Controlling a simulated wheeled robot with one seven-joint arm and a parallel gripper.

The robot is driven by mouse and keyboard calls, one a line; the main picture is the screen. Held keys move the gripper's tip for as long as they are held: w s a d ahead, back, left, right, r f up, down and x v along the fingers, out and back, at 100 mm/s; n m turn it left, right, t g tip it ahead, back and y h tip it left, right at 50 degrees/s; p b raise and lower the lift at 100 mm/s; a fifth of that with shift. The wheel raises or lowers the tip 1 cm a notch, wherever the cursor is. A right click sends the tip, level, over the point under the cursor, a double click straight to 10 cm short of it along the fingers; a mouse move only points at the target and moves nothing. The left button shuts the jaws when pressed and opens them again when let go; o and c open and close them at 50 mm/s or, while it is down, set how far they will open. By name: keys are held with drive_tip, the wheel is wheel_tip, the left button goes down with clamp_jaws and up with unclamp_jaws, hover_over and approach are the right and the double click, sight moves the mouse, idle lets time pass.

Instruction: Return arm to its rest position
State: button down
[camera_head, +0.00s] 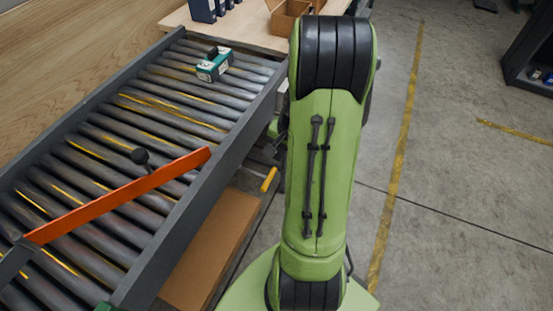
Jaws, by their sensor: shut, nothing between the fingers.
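My green arm (323,170) stands upright in the middle of the head view, folded, with black joints at the top and bottom. Part of what looks like my gripper (272,152) shows as small dark parts at the left edge of the arm, beside the roller conveyor's right rail. Most of it is hidden behind the arm. It appears shut and empty, and apart from the things on the conveyor.
The roller conveyor (232,150) runs along the left. An orange bar (120,195) lies across it, and a green-and-white box (214,64) sits near its far end. A wooden table (250,32) holds dark binders and a cardboard box (286,18). The floor at right is clear, with a dark shelf (530,55) beyond.

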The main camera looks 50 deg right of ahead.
drive_tip(key=v, duration=0.2)
drive_tip(key=shift+s+r, duration=0.15)
drive_tip(key=shift+r, duration=0.05)
idle(0.4)
drive_tip(key=w+a+r+n+p, duration=0.1)
drive_tip(key=a+r+n+p, duration=0.25)
drive_tip(key=a+r, duration=0.5)
drive_tip(key=s+a+r+n+t+p, duration=0.1)
drive_tip(key=s+a+r+n+p, duration=0.1)
drive_tip(key=s+a+r+n, duration=0.3)
drive_tip(key=s+a+r+n+t+p, duration=0.2)
drive_tip(key=s+a+r+n, duration=0.3)
drive_tip(key=a+r, duration=0.3)
wheel_tip(320, 180, up, 3)
drive_tip(key=shift+s+r+h+p, duration=0.15)
drive_tip(key=shift+s+h+p, duration=0.15)
drive_tip(key=shift+s+h, duration=0.15)
drive_tip(key=shift+a+n, duration=0.1)
drive_tip(key=shift+n, duration=0.15)
